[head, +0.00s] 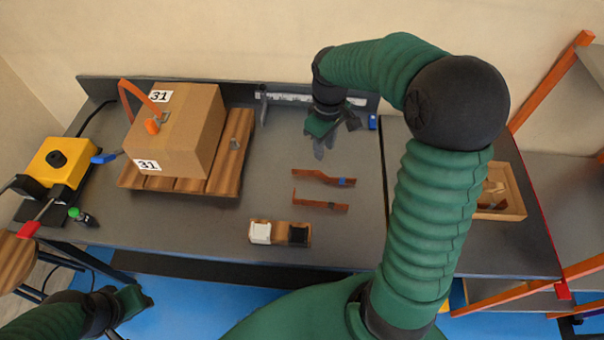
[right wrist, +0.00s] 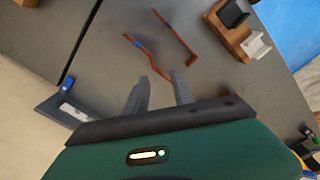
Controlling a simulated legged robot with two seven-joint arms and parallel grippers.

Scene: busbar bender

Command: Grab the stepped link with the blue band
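The stepped link with the blue band (head: 316,175) is a thin copper-coloured bar with an offset bend, lying on the grey table. The right wrist view shows it too (right wrist: 154,61), beyond my fingers. My right gripper (head: 320,150) hangs above the table, behind and slightly left of the link in the head view. In the right wrist view its two grey fingers (right wrist: 160,82) are apart with nothing between them. My left gripper (head: 134,299) is low at the left, away from the table top; its fingers are unclear.
A wooden block (head: 276,226) with a white and a black piece stands in front. A cardboard box (head: 190,125) sits on a wooden pallet (head: 190,186) at left. A wooden tray (head: 510,212) is at right.

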